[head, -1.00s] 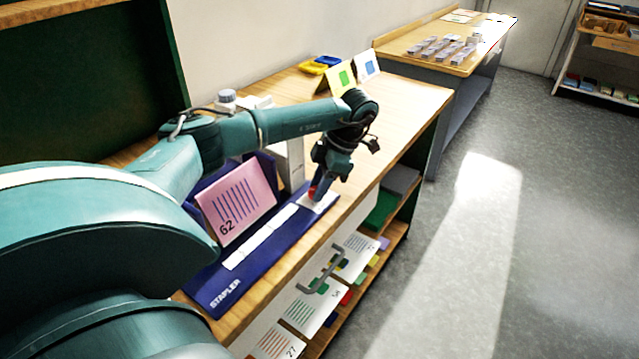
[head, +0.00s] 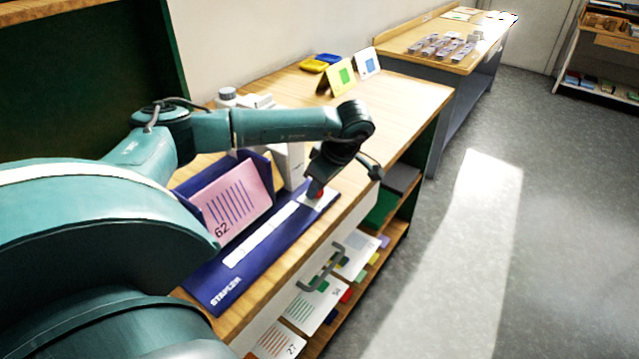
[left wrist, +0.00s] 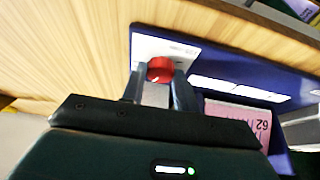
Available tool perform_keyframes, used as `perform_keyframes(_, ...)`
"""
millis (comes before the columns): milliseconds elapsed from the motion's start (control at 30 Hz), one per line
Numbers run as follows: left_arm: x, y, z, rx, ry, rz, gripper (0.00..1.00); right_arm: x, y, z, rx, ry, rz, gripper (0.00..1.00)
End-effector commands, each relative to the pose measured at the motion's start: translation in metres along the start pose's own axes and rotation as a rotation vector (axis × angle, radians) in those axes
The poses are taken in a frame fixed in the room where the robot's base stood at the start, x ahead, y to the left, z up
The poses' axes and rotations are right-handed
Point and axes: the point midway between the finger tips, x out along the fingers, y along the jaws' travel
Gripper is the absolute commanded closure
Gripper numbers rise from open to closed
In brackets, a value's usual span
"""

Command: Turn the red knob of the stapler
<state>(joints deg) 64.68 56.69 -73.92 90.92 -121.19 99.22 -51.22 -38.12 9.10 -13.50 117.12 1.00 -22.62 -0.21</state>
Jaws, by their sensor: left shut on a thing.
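The stapler is a long dark blue unit (head: 212,283) on the wooden table, with a white strip along its base and the word STAPLER at its near end. A pink card marked 62 (head: 232,205) leans in its upright blue holder. The red knob (head: 320,194) is on a white plate at the far end, mostly hidden by my gripper in the head view. My left gripper (head: 314,190) points down at it. In the left wrist view the red knob (left wrist: 160,68) sits between the fingertips of my left gripper (left wrist: 160,76), which is shut on it. My right gripper is out of view.
A white box (head: 290,160) and a white bottle (head: 227,97) stand behind the stapler. Yellow (head: 338,78) and white folded cards stand at the table's far end. A drawer with a grey handle (head: 320,268) is below the front edge. The tabletop's far right is clear.

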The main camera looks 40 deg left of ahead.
Motion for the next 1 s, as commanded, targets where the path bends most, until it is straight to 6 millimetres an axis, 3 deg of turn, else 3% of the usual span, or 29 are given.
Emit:
perform_keyframes(300,-0.0005,-0.0008,0.0011,0.113,-0.003,0.049,0.93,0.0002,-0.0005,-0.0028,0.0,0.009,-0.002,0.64)
perform_keyframes(833,-0.0006,-0.0009,0.0014,0.134,-0.004,0.057,0.93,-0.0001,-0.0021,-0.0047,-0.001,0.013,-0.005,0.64)
perform_keyframes(867,-0.0006,-0.0009,0.0014,0.134,-0.004,0.057,0.69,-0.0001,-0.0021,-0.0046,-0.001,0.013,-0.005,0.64)
perform_keyframes(1000,-0.0005,-0.001,0.0011,0.133,-0.003,0.057,0.58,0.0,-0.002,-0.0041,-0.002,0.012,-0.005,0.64)
